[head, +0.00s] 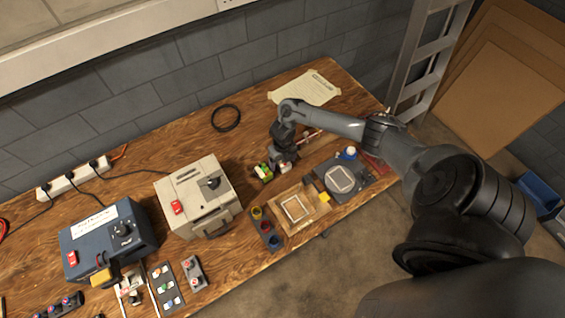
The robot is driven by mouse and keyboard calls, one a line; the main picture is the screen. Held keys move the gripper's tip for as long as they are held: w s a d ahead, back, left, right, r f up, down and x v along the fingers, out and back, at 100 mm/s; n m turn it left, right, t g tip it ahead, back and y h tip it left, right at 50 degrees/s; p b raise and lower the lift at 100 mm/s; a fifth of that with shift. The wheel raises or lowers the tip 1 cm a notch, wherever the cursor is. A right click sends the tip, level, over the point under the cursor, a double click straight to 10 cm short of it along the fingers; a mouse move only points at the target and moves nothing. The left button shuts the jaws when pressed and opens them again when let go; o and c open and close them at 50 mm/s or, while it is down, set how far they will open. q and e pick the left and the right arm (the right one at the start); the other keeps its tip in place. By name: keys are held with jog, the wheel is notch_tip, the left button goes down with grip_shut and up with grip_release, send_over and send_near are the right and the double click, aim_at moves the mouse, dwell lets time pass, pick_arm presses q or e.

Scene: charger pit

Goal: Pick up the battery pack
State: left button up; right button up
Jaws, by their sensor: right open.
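A small block with green and yellow-white parts (263,173), which looks like the battery pack, lies on the wooden bench. It is too small in the head view to be sure. My right gripper (279,169) is low over the bench just to the right of the block, pointing down. It is open, and no object shows held in it. I cannot tell whether its fingers touch the block. My left gripper is out of view.
A wooden tray (273,204) and a dark scale-like device (360,187) stand in front and right. A beige box (167,197) and a blue box (71,240) stand left. A cable coil (214,125) and a paper sheet (305,89) lie behind. Bare wood shows around the coil.

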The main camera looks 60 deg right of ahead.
jog(key=c, duration=1.4)
jog(key=shift+r, duration=0.2)
